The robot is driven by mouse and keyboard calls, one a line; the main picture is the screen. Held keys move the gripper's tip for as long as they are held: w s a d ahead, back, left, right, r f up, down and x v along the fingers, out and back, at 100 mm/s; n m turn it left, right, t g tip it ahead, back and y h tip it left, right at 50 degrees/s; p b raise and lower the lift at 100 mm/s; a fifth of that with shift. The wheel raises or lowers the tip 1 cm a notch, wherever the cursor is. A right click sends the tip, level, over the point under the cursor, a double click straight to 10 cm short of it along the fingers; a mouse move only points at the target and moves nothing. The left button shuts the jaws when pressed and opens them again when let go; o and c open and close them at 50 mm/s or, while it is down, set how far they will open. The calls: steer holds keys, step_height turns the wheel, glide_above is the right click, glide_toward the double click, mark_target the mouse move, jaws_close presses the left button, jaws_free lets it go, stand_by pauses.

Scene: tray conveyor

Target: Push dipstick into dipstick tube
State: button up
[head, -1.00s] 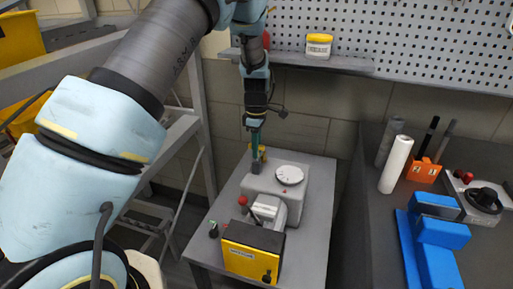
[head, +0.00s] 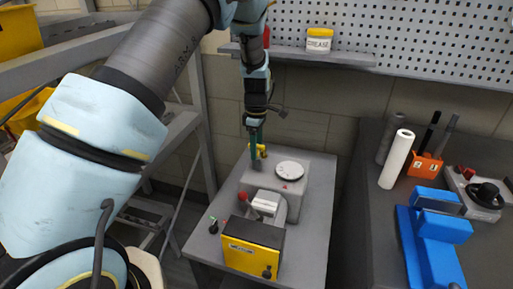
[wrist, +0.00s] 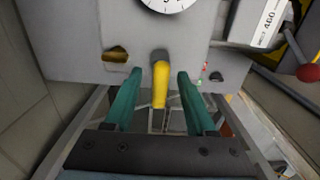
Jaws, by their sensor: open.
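The dipstick's yellow handle (wrist: 160,84) shows in the middle of the wrist view, against the grey machine's side. The dipstick tube is not clearly visible. My gripper (wrist: 160,92) is open, with one teal finger on each side of the yellow handle and a visible gap to each. In the head view my gripper (head: 256,158) points down at the back left of the grey machine (head: 262,183), with a bit of yellow beside it.
The machine has a white dial (head: 290,171), a red-knobbed lever (head: 243,195) and a yellow front box (head: 252,250). It stands on a grey table (head: 318,200). A dark bench (head: 385,255) with blue blocks is at right. A shelf (head: 345,58) runs behind my arm.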

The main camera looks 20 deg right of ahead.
step_height(320, 180, up, 11)
steer(key=b, duration=0.3)
steer(key=shift+f, duration=0.1)
stand_by(0.6)
steer(key=a+m, duration=0.4)
steer(key=a, duration=1.5)
steer(key=s+a+m, duration=0.3)
steer(key=s+a, duration=0.2)
steer(key=a, duration=0.4)
steer(key=s+a+m+t, duration=0.1)
steer(key=s+a+m, duration=0.2)
steer(key=s+a, duration=0.3)
steer(key=a, duration=0.2)
steer(key=shift+a+m+t, duration=0.3)
steer(key=shift+a, duration=0.05)
steer(key=shift+f, duration=0.1)
